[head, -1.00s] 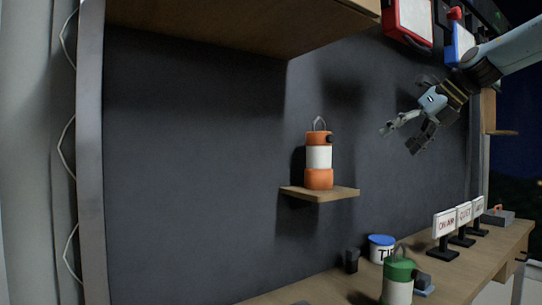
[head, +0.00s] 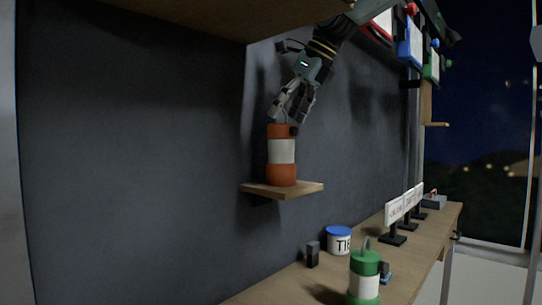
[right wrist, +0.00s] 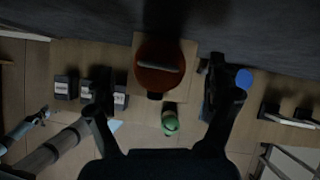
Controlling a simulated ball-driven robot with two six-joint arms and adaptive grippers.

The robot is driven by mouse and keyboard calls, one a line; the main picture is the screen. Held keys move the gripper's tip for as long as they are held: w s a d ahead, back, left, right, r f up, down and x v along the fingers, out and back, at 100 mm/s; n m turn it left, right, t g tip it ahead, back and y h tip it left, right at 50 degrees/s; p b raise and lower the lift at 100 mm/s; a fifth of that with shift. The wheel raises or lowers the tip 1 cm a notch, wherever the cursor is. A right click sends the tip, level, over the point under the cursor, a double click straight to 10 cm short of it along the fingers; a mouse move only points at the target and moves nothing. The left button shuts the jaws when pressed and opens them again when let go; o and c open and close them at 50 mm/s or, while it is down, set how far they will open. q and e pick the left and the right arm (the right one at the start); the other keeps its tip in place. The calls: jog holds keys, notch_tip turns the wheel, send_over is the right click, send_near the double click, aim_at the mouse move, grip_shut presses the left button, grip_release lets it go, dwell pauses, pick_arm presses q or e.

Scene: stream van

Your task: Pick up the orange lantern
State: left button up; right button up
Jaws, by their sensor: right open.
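The orange lantern (head: 281,153) stands upright on a small wooden wall shelf (head: 301,190). It has orange top and bottom bands and a white middle. My right gripper (head: 286,113) is open just above the lantern's top, pointing down, with its fingertips near the handle. In the right wrist view the lantern (right wrist: 157,77) is seen from above, its handle a pale bar across the top, lying ahead and between the two spread fingers of my right gripper (right wrist: 165,95). Whether the fingers touch the handle cannot be told. My left gripper is not clearly in the head view.
Below is a long wooden counter (head: 415,262) with a green lantern (head: 364,278), a blue-lidded tip tub (head: 339,240), a small dark block (head: 313,254) and several white signs (head: 394,212). A wooden overhead shelf (head: 200,15) is close above on the left. The dark wall is directly behind.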

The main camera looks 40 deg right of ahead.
aim_at(282, 125)
jog(key=shift+w+a+f, duration=0.15)
jog(key=shift+w+f, duration=0.05)
jog(key=shift+f, duration=0.05)
jog(key=shift+w+a+f, duration=0.1)
jog(key=shift+w+f, duration=0.05)
jog(key=shift+f, duration=0.2)
jog(key=shift+w+f+p, duration=0.2)
jog(key=shift+f+p, duration=0.2)
jog(key=shift+f, duration=0.1)
jog(key=shift+w+f+p, duration=0.15)
jog(key=shift+f+p, duration=0.2)
jog(key=shift+f, duration=0.1)
jog(key=p+x, duration=0.1)
jog(key=x, duration=0.2)
jog(key=shift+f, duration=0.3)
jog(key=shift+w+f, duration=0.15)
pick_arm(q)
jog(key=shift+s+r, duration=0.4)
jog(key=shift+r, duration=0.2)
jog(key=shift+s+r, duration=0.35)
jog(key=shift+r, duration=0.2)
pick_arm(e)
jog(key=c, duration=1.5)
